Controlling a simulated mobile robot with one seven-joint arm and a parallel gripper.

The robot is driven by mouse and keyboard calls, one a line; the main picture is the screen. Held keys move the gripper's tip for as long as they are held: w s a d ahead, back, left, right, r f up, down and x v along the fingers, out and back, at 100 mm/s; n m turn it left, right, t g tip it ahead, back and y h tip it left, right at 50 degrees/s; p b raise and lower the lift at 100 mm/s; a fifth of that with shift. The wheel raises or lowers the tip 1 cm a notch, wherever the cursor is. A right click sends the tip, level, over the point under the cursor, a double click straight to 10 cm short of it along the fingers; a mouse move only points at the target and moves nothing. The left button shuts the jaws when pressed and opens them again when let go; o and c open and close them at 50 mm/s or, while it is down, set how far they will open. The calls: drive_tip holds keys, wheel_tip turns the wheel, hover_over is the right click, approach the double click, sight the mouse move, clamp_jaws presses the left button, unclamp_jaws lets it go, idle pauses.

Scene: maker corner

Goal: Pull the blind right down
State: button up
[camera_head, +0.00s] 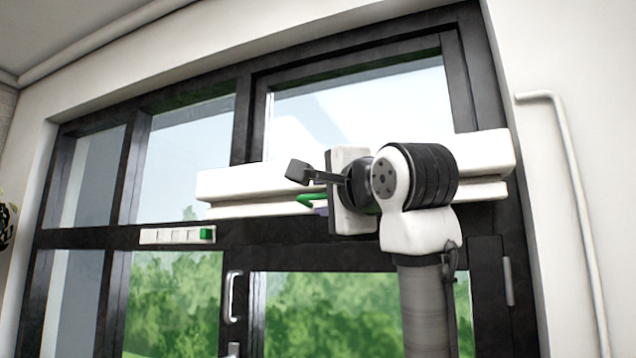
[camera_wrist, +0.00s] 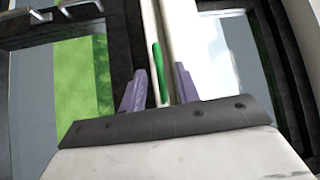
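The blind shows in the head view as a white horizontal case (camera_head: 240,182) across the window, with a slimmer white bar (camera_head: 238,211) just under it. A green handle (camera_head: 308,198) sits at that bar, partly hidden by my arm. In the wrist view the green handle (camera_wrist: 158,68) lies lengthwise in front of my gripper (camera_wrist: 160,88), in line with the gap between its purple fingers. The fingers are apart, with space visible on both sides of the handle. I cannot tell how far the handle reaches between them. My arm mostly hides the gripper in the head view.
A white strip with several squares, the right one green (camera_head: 206,233), is on the dark frame (camera_head: 300,256) left of my arm. A door handle (camera_head: 233,297) sticks out below. A white pipe (camera_head: 578,200) runs down the right wall. The lower panes look clear.

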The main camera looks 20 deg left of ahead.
sight(319, 196)
drive_tip(key=shift+p+x, duration=0.45)
drive_tip(key=shift+x, duration=1.2)
drive_tip(key=shift+d, duration=0.1)
clamp_jaws()
